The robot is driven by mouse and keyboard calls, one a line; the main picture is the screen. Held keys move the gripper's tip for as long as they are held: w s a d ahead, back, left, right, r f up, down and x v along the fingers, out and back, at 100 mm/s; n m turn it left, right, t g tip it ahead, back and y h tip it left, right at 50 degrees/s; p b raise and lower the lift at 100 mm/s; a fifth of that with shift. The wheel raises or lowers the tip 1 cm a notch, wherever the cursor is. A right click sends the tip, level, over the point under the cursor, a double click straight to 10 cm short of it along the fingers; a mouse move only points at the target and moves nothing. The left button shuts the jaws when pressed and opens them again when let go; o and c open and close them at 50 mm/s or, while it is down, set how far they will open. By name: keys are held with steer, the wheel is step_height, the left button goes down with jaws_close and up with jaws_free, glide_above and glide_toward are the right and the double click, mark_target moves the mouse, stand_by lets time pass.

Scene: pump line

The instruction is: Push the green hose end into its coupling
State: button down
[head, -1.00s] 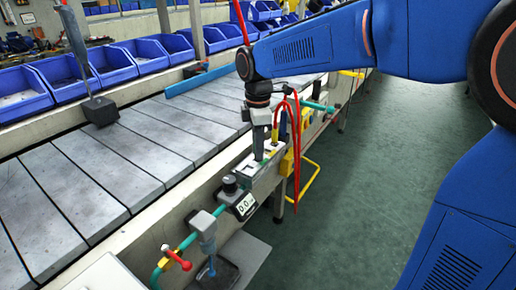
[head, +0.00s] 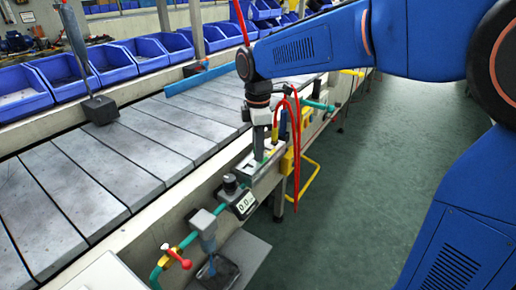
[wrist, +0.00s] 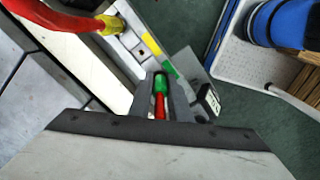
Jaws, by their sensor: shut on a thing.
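My gripper (wrist: 161,98) is shut on the green hose end (wrist: 160,84), with a short red length of hose showing between the fingers in the wrist view. In the head view my gripper (head: 260,152) points down at the grey coupling block (head: 246,170) on the side of the line. A green mark (wrist: 170,68) lies on the block just beyond the hose end, with a yellow mark (wrist: 151,44) farther along. The fingers hide the tip and the green coupling's mouth, so I cannot tell whether the tip is inside it.
A yellow hose end (wrist: 110,24) with a red hose stands beside the yellow mark. Red hoses (head: 297,150) hang by my gripper. A digital gauge (head: 243,204) and red-handled valve (head: 176,257) sit on the teal pipe. The floor (head: 390,150) at right is clear.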

steer(key=c, duration=1.6)
jaws_free()
steer(key=shift+o, duration=0.6)
steer(key=shift+r, duration=3.5)
steer(key=shift+r, duration=0.1)
